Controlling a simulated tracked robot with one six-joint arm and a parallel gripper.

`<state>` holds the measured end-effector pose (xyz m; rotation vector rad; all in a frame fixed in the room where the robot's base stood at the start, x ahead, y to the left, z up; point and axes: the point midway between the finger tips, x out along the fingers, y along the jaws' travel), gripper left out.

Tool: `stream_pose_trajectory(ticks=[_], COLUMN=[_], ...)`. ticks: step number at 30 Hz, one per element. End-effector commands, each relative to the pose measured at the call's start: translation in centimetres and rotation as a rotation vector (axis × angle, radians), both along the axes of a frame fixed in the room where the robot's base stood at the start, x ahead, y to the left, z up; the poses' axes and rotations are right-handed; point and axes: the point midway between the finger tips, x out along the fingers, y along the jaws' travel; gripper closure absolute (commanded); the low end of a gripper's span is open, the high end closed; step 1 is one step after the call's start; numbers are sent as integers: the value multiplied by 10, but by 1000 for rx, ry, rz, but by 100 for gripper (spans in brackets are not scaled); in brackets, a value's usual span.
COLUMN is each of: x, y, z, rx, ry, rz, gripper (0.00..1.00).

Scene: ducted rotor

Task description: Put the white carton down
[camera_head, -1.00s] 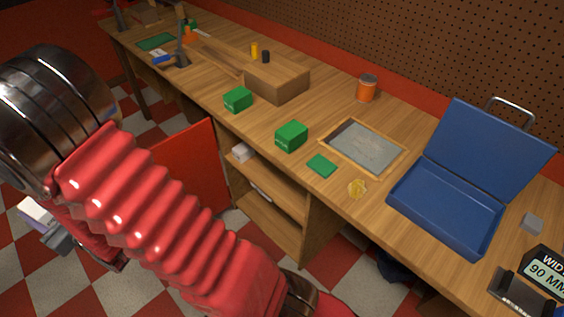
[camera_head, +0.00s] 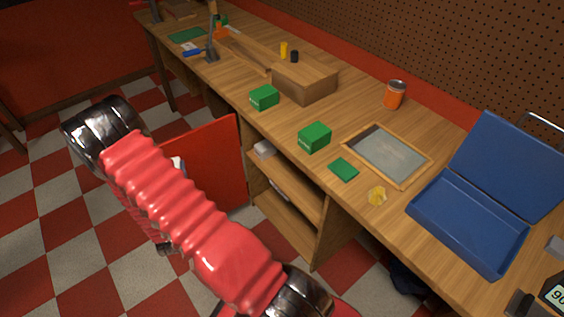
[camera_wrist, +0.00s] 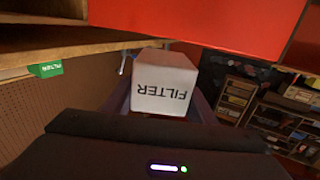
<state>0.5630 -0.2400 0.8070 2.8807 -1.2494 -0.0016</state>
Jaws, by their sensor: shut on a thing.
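The white carton (camera_wrist: 165,80), printed "FILTER", is held in my gripper (camera_wrist: 163,102) in the wrist view. Its lettering is upside down there. The jaws are shut on its sides and their tips are mostly hidden behind the carton and the dark gripper body. No surface shows touching the carton. In the head view my red arm hides most of the gripper. A small white patch beside the arm, in front of the red door, may be the carton.
A red cabinet door (camera_head: 222,160) stands open beside shelves (camera_head: 285,190) under the wooden bench. Two green boxes (camera_head: 314,137) (camera_head: 264,97), a framed tray (camera_head: 388,155) and an open blue case (camera_head: 470,222) are on the bench. Bare benchtop lies between some of them.

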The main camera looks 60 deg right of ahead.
Motion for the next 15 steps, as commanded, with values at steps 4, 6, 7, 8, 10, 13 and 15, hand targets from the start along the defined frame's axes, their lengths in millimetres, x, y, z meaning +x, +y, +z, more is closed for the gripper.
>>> stream_pose_trajectory(ticks=[4, 6, 7, 8, 10, 13, 15], x=[-35, -54, -62, -71, -94, -131, -158], y=[-38, -54, -60, -66, -81, -98, -108], z=[-35, -49, -56, -63, -78, -100, -115], rx=[0, -1, -2, -1, -1, -1, -2], ry=[3, 2, 3, 3, 3, 3, 3], rz=[-159, -236, -269, -303, -385, -506, -591], gripper=[76, 76, 76, 76, 76, 76, 76])
